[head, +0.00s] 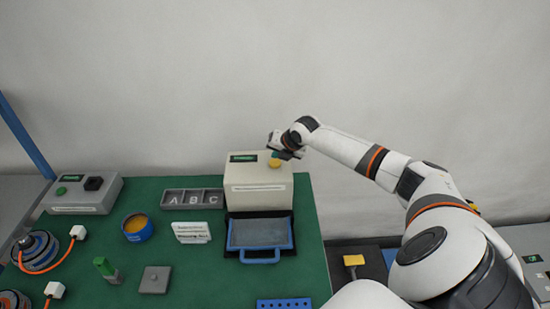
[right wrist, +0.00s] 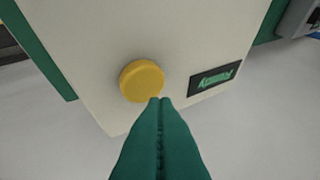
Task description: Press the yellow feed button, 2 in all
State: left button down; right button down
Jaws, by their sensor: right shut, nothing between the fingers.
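The yellow feed button (head: 274,162) is a round cap on top of a cream feeder box (head: 258,190) at the back of the green table. A small dark display with green text (head: 243,158) sits beside it. In the right wrist view the yellow button (right wrist: 142,81) is just beyond my green fingertips. My right gripper (head: 281,154) is at the button in the head view, and in the wrist view its fingers (right wrist: 160,102) are shut together and empty. The tips overlap the button's edge in the picture; I cannot tell whether they touch. My left gripper is not in view.
A blue-handled tray (head: 262,256) lies in front of the box. A plain wall is behind.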

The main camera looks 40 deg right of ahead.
aim_at(278, 164)
notch_tip(278, 164, up, 5)
jog(key=p, duration=0.3)
jog(key=shift+p, duration=0.4)
jog(key=shift+s+f, duration=0.1)
jog(key=shift+f, duration=0.05)
dwell(0.4)
